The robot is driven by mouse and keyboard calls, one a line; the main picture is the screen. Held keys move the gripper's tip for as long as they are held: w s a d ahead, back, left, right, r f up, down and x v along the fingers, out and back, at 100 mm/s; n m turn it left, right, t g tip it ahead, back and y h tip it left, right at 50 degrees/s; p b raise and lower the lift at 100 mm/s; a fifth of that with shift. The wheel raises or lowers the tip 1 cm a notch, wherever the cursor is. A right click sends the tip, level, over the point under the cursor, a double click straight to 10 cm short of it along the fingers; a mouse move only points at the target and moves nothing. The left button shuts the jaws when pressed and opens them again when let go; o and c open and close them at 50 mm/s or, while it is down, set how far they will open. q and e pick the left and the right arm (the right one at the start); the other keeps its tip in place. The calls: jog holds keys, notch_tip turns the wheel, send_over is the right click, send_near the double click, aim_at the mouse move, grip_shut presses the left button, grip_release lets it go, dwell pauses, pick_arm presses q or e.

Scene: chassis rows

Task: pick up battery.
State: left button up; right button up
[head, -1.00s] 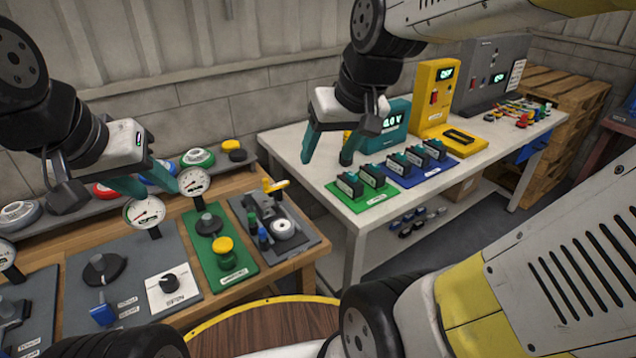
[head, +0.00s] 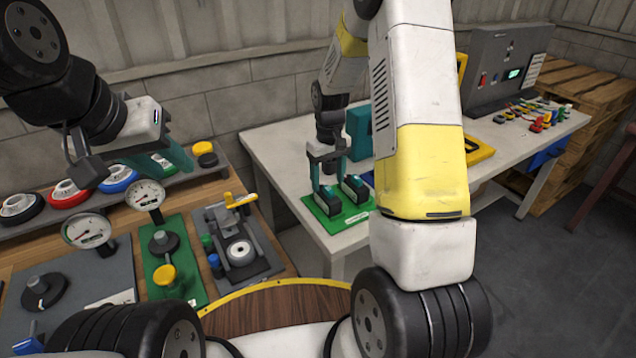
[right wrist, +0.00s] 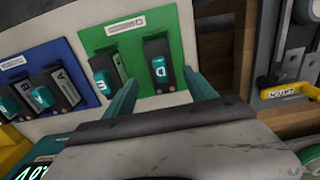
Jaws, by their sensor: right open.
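Two dark batteries with teal tops stand on a green mat (head: 322,223) on the white table. In the right wrist view they are battery D (right wrist: 158,68) and battery B (right wrist: 108,82), on the green mat (right wrist: 176,35). My right gripper (head: 329,182) is open and empty above the mat, pointing down near the left battery (head: 327,201). The other battery (head: 355,188) is just right of it. In the right wrist view, battery D lies ahead between the two teal fingers (right wrist: 160,90). My left gripper (head: 165,153) hangs over the wooden bench; its jaw opening is unclear.
A blue mat (right wrist: 72,62) with more batteries lies beside the green one. My right arm hides part of the white table (head: 275,150). Gauges, a yellow-handled clamp (head: 240,201) and knobs crowd the wooden bench at left.

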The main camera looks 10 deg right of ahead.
aim_at(327, 195)
jog(key=f, duration=0.6)
jog(key=shift+s+a+f, duration=0.1)
jog(key=shift+s+f, duration=0.05)
jog(key=shift+s, duration=0.05)
jog(key=shift+c, duration=0.5)
grip_shut()
